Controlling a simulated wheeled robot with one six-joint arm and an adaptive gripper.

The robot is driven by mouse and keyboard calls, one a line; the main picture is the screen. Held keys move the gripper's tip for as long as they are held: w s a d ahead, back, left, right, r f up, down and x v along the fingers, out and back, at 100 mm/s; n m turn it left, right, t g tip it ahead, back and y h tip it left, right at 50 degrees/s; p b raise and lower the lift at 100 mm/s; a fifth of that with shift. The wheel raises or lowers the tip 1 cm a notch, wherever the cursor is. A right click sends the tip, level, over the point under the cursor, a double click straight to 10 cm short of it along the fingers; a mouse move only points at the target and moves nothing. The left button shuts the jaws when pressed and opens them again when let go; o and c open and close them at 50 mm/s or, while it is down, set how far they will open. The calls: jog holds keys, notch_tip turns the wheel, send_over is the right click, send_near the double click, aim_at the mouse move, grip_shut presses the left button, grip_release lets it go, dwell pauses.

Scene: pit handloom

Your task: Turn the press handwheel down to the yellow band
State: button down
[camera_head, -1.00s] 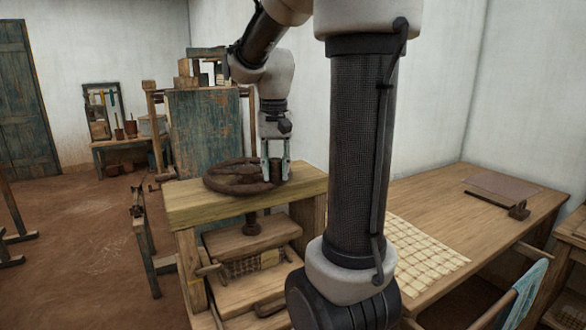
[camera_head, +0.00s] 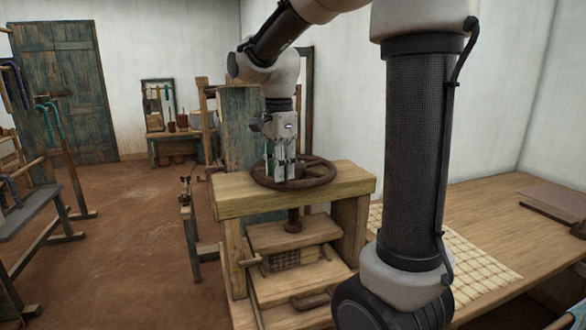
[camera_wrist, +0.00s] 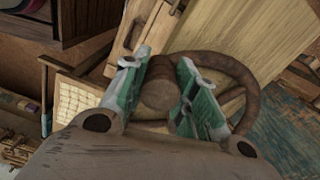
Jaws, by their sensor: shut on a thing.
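The brown handwheel (camera_head: 318,178) lies flat above the wooden top beam (camera_head: 345,182) of the press. My gripper (camera_head: 280,178) points down at the wheel's left part. In the wrist view its green fingers (camera_wrist: 160,95) are shut on a round brown knob (camera_wrist: 158,85) of the wheel, with the rim (camera_wrist: 235,70) curving away to the right. A dark screw (camera_head: 293,219) runs down to the wooden pressing plate (camera_head: 292,233). A checked cloth stack (camera_head: 293,257) lies beneath the plate. I cannot clearly make out the yellow band.
A table (camera_head: 500,225) with checked cloth (camera_head: 470,245) stands to the right of the press. A worn blue-green cabinet (camera_head: 240,125) is behind. A rack (camera_head: 62,150) stands at the left. Bare floor (camera_head: 130,230) lies between rack and press.

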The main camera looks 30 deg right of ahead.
aim_at(262, 176)
jog(key=w+a+m, duration=0.1)
jog(key=w+m, duration=0.1)
jog(key=shift+w+a+m, duration=0.1)
jog(key=shift+a+m, duration=0.2)
jog(key=shift+a, duration=0.05)
jog(key=shift+w+a+m, duration=0.3)
jog(key=shift+w+m, duration=0.4)
jog(key=shift+m, duration=0.1)
jog(key=shift+w+a+m, duration=0.25)
jog(key=shift+w+m, duration=0.45)
jog(key=shift+m, duration=0.1)
jog(key=c, duration=1.1)
grip_release()
jog(key=shift+r, duration=0.1)
notch_tip(262, 176, up, 12)
